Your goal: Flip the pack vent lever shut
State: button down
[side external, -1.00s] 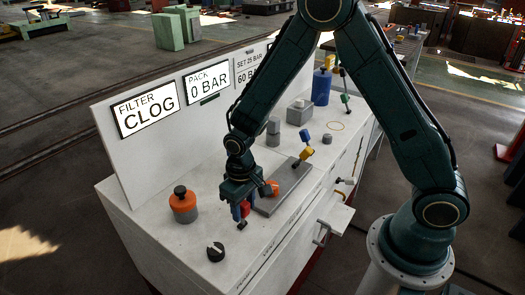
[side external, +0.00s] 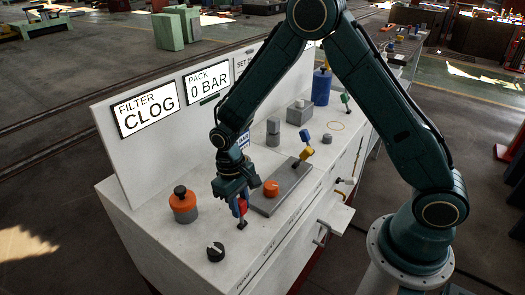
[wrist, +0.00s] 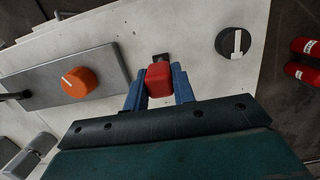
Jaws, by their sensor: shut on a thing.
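A red lever handle (side external: 243,205) stands on a small dark base on the white bench top. It also shows in the wrist view (wrist: 159,80) between the two blue fingers. My gripper (side external: 239,208) is shut on this red handle, a finger on each side. It also shows in the wrist view (wrist: 160,92). The lever's pivot is mostly hidden; only a dark bit of the base (wrist: 160,57) shows beyond the handle. I cannot read a label on the lever. The panel display (side external: 207,83) reads PACK 0 BAR.
An orange knob (side external: 271,188) sits on a grey plate close to the right. An orange-and-grey cylinder (side external: 183,204) stands to the left, a black dial (side external: 215,252) in front. The FILTER CLOG display (side external: 145,108) is on the back panel.

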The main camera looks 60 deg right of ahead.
jog(key=shift+w+f+g, duration=0.15)
jog(key=shift+w+g, duration=0.75)
jog(key=shift+g, duration=0.2)
jog(key=shift+w+f+g, duration=0.2)
jog(key=shift+w+g, duration=0.35)
jog(key=shift+g, duration=0.25)
jog(key=shift+w+f+g, duration=0.15)
jog(key=shift+w+g, duration=0.35)
jog(key=shift+g, duration=0.3)
jog(key=c, duration=1.2)
grip_release()
jog(key=shift+o, duration=0.2)
jog(key=shift+s+r+t, duration=0.15)
jog(key=shift+s+t, duration=0.1)
jog(key=shift+t, duration=0.05)
